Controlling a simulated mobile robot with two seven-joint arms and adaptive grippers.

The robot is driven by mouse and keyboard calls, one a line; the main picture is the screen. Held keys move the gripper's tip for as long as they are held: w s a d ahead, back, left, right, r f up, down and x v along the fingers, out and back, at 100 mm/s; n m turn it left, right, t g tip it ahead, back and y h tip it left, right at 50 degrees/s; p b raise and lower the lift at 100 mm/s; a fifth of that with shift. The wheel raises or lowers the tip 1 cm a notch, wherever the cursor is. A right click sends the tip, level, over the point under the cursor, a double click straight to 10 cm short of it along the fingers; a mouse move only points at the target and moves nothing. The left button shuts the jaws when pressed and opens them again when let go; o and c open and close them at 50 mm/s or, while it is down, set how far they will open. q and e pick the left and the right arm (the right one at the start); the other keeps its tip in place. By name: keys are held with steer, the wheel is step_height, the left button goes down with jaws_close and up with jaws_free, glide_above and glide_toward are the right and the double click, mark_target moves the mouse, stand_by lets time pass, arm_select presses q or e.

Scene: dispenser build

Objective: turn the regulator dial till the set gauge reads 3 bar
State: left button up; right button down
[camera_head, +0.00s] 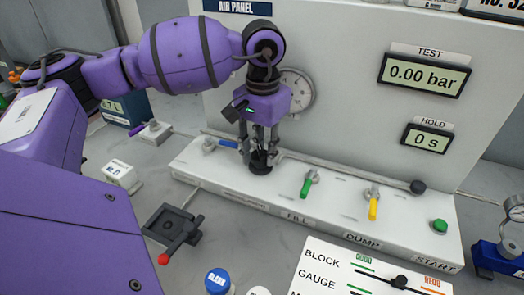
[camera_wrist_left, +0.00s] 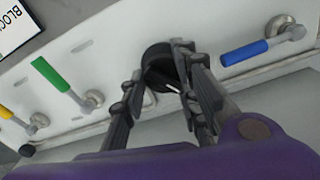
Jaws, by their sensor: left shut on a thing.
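The black regulator dial (camera_head: 261,168) stands on the white sloped console below the air panel. My left gripper (camera_head: 259,148) comes down on it from above, its fingers shut on the dial's sides. In the left wrist view the dial (camera_wrist_left: 157,55) sits between the two fingertips (camera_wrist_left: 160,72), with a white pointer mark on its top. A round gauge (camera_head: 302,92) on the panel is partly hidden behind my left wrist; its reading is too small to tell. My right gripper is in neither view.
A blue lever (camera_head: 228,144) is close left of the dial. Green (camera_head: 306,187) and yellow (camera_head: 373,207) levers and a green button (camera_head: 440,226) lie to the right. The TEST display (camera_head: 424,75) reads 0.00 bar; the HOLD display (camera_head: 427,138) reads 0 s.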

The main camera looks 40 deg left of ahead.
arm_select(q)
steer(key=shift+d+r, duration=0.15)
steer(key=shift+d, duration=0.15)
steer(key=o, duration=1)
steer(key=shift+d, duration=0.15)
steer(key=shift+a, duration=0.2)
step_height(320, 180, up, 12)
steer(key=shift+f, duration=0.1)
